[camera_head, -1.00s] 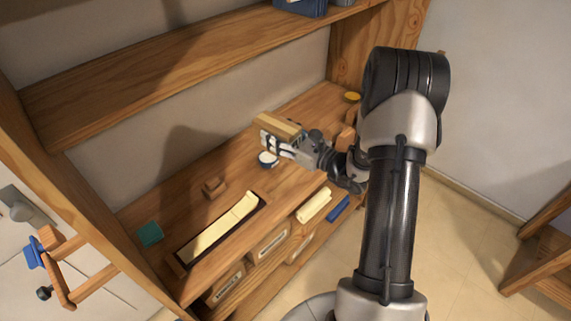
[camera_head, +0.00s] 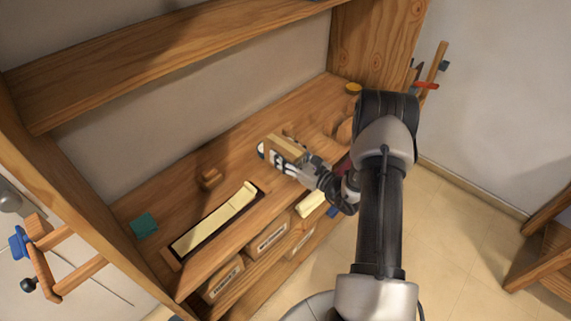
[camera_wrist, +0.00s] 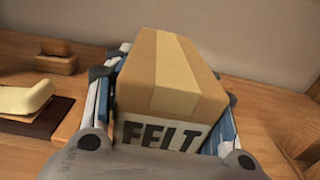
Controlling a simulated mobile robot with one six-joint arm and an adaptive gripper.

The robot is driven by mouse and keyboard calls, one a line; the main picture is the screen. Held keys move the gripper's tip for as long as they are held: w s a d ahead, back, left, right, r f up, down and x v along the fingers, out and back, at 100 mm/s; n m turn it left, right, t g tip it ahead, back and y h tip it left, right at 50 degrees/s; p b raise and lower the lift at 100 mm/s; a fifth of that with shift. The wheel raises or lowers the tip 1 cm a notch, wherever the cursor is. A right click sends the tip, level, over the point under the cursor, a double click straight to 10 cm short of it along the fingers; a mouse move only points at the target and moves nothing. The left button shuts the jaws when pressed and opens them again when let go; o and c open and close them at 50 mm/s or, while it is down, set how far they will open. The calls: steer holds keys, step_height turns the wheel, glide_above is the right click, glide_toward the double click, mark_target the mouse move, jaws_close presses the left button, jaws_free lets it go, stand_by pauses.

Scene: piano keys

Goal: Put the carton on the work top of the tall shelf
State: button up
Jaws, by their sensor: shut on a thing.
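The carton (camera_wrist: 172,80) is a brown box with a paler tape strip and a white label reading "FELT". It sits between the two fingers of my gripper (camera_wrist: 160,110) in the wrist view, and both fingers press its sides. In the head view the carton (camera_head: 283,147) is at the end of my gripper (camera_head: 290,162), over the work top (camera_head: 235,165) of the tall shelf (camera_head: 370,45). I cannot tell whether its underside touches the wood.
A dark tray with cream pieces (camera_head: 215,220), a small wooden block (camera_head: 211,180) and a teal square (camera_head: 144,225) lie on the work top to the left. A yellow disc (camera_head: 353,88) is at the back right. Labelled boxes (camera_head: 268,240) stand below.

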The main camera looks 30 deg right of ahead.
steer(key=shift+f+b, duration=0.5)
steer(key=shift+f, duration=1.4)
steer(key=shift+f, duration=0.1)
steer(key=o, duration=1.2)
steer(key=p+v, duration=0.2)
steer(key=v, duration=1)
